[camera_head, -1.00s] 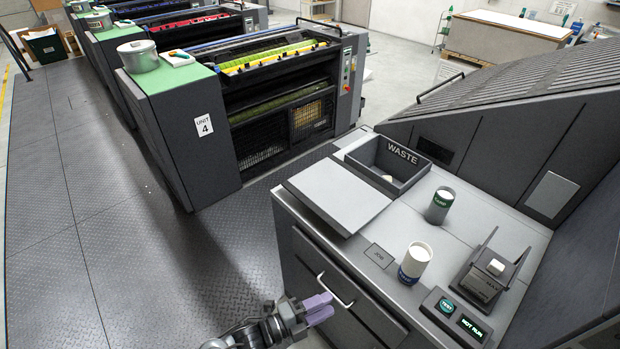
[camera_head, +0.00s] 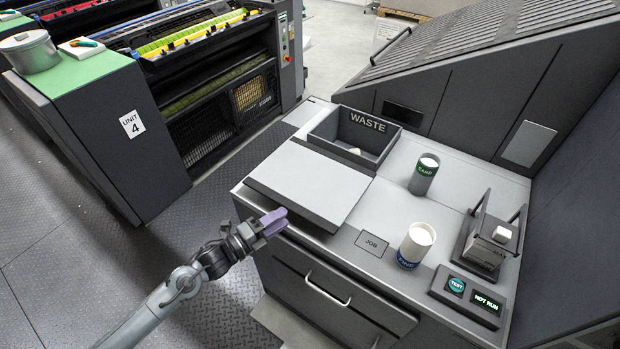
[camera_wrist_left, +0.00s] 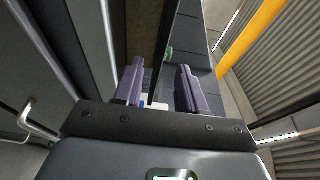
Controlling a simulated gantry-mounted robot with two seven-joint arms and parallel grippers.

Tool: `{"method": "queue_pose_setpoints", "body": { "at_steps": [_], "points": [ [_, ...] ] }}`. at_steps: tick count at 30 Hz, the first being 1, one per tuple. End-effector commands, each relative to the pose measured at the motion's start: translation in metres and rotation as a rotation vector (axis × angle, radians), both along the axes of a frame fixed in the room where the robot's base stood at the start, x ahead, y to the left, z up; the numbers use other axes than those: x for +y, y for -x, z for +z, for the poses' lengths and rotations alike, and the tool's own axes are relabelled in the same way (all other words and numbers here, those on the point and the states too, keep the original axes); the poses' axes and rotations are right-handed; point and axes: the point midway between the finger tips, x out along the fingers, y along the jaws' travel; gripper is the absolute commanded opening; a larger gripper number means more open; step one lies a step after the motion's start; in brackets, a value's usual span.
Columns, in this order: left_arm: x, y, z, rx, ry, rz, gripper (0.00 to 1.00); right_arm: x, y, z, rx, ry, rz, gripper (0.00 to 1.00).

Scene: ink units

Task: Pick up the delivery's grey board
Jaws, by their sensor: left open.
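The delivery's grey board (camera_head: 308,183) lies flat on the front left of the console top, beside the waste bin. My left gripper (camera_head: 274,220) is at the board's near left edge, its purple fingers close to that edge. In the left wrist view the fingers (camera_wrist_left: 158,86) are spread apart, with a dark upright edge (camera_wrist_left: 165,40) showing in the gap. I cannot tell whether that is the board's edge, or whether the fingers touch the board. My right gripper is not in view.
The waste bin (camera_head: 319,127) stands behind the board. A drawer handle (camera_head: 327,288) juts out below. Unit 4 (camera_head: 100,140) is left.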

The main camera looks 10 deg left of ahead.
Motion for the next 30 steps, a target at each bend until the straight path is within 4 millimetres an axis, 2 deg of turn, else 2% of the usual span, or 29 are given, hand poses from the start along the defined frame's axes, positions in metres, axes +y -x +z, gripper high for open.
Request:
{"method": "queue_pose_setpoints", "body": {
  "at_steps": [8, 19, 29, 30],
  "points": [
    [-0.011, -0.013, 0.001, 0.0, 0.001, -0.002, 0.4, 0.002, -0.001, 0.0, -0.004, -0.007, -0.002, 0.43],
    [-0.034, -0.049, 0.001, 0.001, 0.001, -0.001, 0.4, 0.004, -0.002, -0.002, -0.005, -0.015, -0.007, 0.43],
    [-0.037, -0.053, 0.001, 0.001, -0.001, -0.002, 0.4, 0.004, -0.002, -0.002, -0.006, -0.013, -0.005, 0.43],
    [-0.037, -0.053, 0.001, 0.001, -0.001, -0.002, 0.36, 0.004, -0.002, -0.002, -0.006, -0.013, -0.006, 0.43]
  ]
}}
